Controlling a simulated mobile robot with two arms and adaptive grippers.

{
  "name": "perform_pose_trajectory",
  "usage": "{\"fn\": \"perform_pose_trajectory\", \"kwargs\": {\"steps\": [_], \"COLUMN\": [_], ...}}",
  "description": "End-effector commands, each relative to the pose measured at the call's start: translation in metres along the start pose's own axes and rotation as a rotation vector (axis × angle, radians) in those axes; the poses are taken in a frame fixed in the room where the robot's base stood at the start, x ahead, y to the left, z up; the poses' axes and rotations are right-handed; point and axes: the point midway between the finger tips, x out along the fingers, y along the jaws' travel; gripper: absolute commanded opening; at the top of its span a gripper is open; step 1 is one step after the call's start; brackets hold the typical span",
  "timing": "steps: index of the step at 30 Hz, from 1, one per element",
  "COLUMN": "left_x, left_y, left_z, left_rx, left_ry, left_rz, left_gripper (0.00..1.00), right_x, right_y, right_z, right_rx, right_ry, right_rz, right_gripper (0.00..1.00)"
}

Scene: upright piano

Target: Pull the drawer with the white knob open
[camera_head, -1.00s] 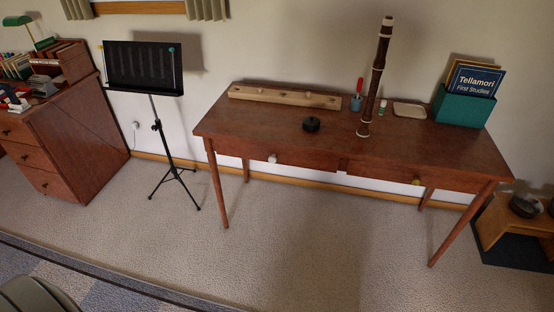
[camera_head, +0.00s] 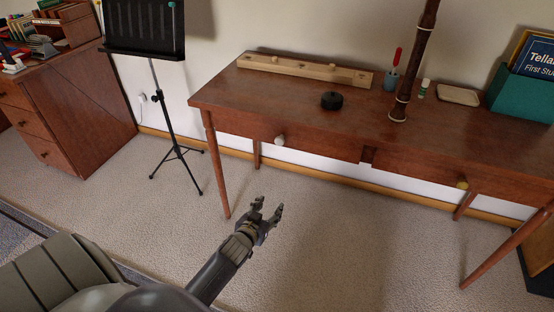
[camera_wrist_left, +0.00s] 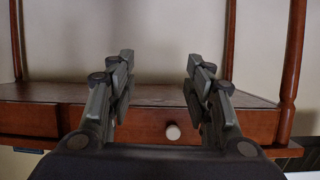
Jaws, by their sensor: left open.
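The wooden table has two drawers along its front. The left drawer (camera_head: 235,126) has a white knob (camera_head: 280,140) and sits shut, flush with the front. My left gripper (camera_head: 268,207) is open and empty, in front of this drawer and lower in the picture, apart from the knob. In the left wrist view the white knob (camera_wrist_left: 172,132) shows between the two open fingers (camera_wrist_left: 157,66), nearer the right one, with the drawer front behind it. My right gripper is in neither current view.
The right drawer has a yellowish knob (camera_head: 462,183). On the table stand a black round object (camera_head: 331,100), a tall woodwind instrument (camera_head: 415,62) and a teal box (camera_head: 520,95). A music stand (camera_head: 158,98) stands left of the table. Carpet in front is clear.

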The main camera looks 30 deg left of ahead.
Motion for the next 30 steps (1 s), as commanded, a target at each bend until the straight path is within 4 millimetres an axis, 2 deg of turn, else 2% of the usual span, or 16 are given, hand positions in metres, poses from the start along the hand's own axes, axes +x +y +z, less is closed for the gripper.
{"fn": "perform_pose_trajectory", "kwargs": {"steps": [1, 3, 6, 9, 12, 17, 30], "left_x": [0.008, 0.009, 0.005, -0.001, -0.005, 0.001, 0.067], "left_y": [-0.007, -0.015, -0.025, -0.032, -0.035, -0.037, -0.041], "left_z": [-0.021, -0.055, -0.096, -0.124, -0.139, -0.149, -0.172], "left_rx": [-0.012, -0.027, -0.041, -0.051, -0.055, -0.057, -0.056], "left_ry": [0.075, 0.161, 0.260, 0.328, 0.363, 0.377, 0.373], "left_rz": [-0.011, -0.023, -0.036, -0.044, -0.047, -0.048, -0.049], "left_gripper": [0.47, 0.47, 0.47, 0.47, 0.47, 0.47, 0.47], "right_x": [0.001, -0.012, -0.029, -0.042, -0.051, -0.060, -0.106], "right_y": [0.001, 0.001, 0.003, 0.003, 0.004, 0.004, 0.005], "right_z": [-0.005, -0.012, -0.017, -0.020, -0.022, -0.023, -0.025], "right_rx": [0.001, 0.003, 0.005, 0.007, 0.007, 0.008, 0.011], "right_ry": [0.014, 0.025, 0.034, 0.042, 0.045, 0.049, 0.075], "right_rz": [0.001, 0.003, 0.005, 0.007, 0.008, 0.008, 0.012], "right_gripper": [0.40, 0.40, 0.40, 0.40, 0.40, 0.40, 0.40]}}
